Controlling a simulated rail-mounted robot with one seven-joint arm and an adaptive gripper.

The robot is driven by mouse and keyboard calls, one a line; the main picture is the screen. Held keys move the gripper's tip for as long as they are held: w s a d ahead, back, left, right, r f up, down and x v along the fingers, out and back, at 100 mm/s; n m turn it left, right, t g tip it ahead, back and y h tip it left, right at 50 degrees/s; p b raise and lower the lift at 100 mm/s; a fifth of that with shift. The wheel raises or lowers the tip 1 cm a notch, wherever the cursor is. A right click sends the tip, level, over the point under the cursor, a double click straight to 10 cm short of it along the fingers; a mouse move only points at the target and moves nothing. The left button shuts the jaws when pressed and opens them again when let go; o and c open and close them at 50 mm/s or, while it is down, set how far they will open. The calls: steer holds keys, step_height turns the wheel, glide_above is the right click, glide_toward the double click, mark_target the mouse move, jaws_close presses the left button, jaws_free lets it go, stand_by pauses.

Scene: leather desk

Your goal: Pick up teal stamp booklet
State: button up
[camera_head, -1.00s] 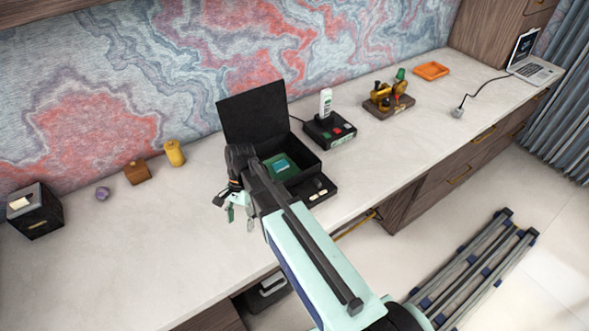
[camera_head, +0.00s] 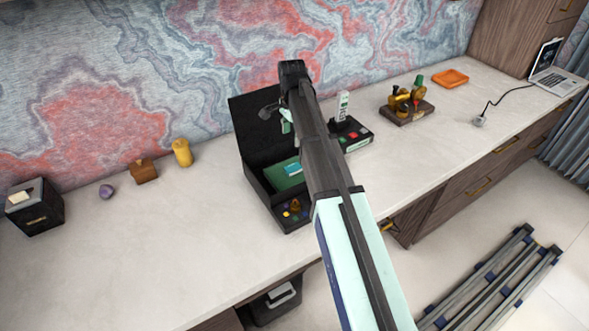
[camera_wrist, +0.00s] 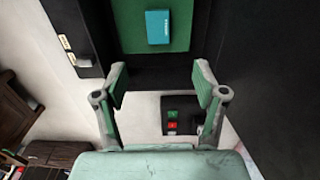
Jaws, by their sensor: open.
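The teal stamp booklet (camera_wrist: 158,27) lies on the green floor (camera_wrist: 181,42) of an open black box in the wrist view, just beyond my fingertips. In the head view its teal edge (camera_head: 293,169) shows in the box (camera_head: 266,184), partly hidden by my arm. My gripper (camera_wrist: 160,85) is open and empty, its two green-padded fingers apart, with the booklet ahead of the gap and not touched. In the head view a bit of the gripper (camera_head: 286,122) shows beside my arm, in front of the raised black lid (camera_head: 255,125).
A black device with coloured buttons (camera_head: 357,136) and a white handset (camera_head: 343,106) stands right of the box. A brass piece on a wooden base (camera_head: 406,112) is farther right. A yellow object (camera_head: 182,153) stands left. The desk (camera_head: 150,235) at front left is clear.

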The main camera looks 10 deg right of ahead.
steer(key=p, duration=0.2)
glide_above(293, 168)
steer(key=f, duration=0.8)
steer(key=shift+w+f, duration=0.2)
steer(key=shift+f, duration=0.2)
steer(key=shift+s+f+p, duration=0.15)
steer(key=shift+f+p, duration=0.9)
steer(key=shift+f, duration=1.55)
steer(key=c, duration=1)
